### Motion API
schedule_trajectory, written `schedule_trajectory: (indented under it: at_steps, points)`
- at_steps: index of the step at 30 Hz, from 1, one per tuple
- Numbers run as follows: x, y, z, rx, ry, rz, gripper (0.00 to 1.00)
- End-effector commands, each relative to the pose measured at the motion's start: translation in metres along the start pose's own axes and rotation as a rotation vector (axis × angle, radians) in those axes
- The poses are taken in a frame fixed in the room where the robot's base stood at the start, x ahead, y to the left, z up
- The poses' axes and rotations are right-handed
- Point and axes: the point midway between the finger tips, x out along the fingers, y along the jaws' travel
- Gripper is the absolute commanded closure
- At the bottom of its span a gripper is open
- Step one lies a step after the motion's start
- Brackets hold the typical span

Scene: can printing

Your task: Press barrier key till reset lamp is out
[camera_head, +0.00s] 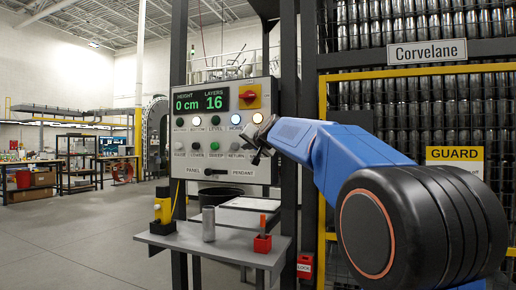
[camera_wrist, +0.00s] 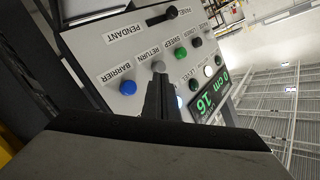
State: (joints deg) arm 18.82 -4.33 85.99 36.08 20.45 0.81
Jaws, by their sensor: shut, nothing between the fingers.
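The control panel (camera_head: 222,163) has a blue barrier key, which my gripper and arm hide in the head view. In the wrist view the barrier key (camera_wrist: 127,87) shows clear, left of my fingers, under its label BARRIER. My gripper (camera_head: 259,150) is shut and empty, close in front of the panel's right side. Its fingertips (camera_wrist: 160,78) overlap the panel near the grey return key (camera_wrist: 158,67); I cannot tell whether they touch it. In the upper row a white lamp (camera_head: 197,121) and a bluish-white lamp (camera_head: 235,119) glow. I cannot read which lamp is reset.
The display (camera_head: 201,100) reads 0 cm and 16 layers. A red and yellow switch (camera_head: 250,96) and a panel/pendant selector (camera_head: 217,171) are on the panel. Below, a grey shelf (camera_head: 180,241) holds a can (camera_head: 208,223). A yellow-framed guard (camera_head: 323,130) stands right.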

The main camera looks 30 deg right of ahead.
Motion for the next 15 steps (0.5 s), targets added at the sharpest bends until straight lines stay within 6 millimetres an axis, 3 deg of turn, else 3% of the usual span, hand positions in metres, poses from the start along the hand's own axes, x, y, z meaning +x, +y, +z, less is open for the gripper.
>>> schedule_trajectory:
  at_steps: [8,15]
  points:
    - [0.005,0.004,-0.003,0.001,-0.001,0.001,1.00]
    - [0.023,0.017,-0.016,0.001,0.000,0.002,1.00]
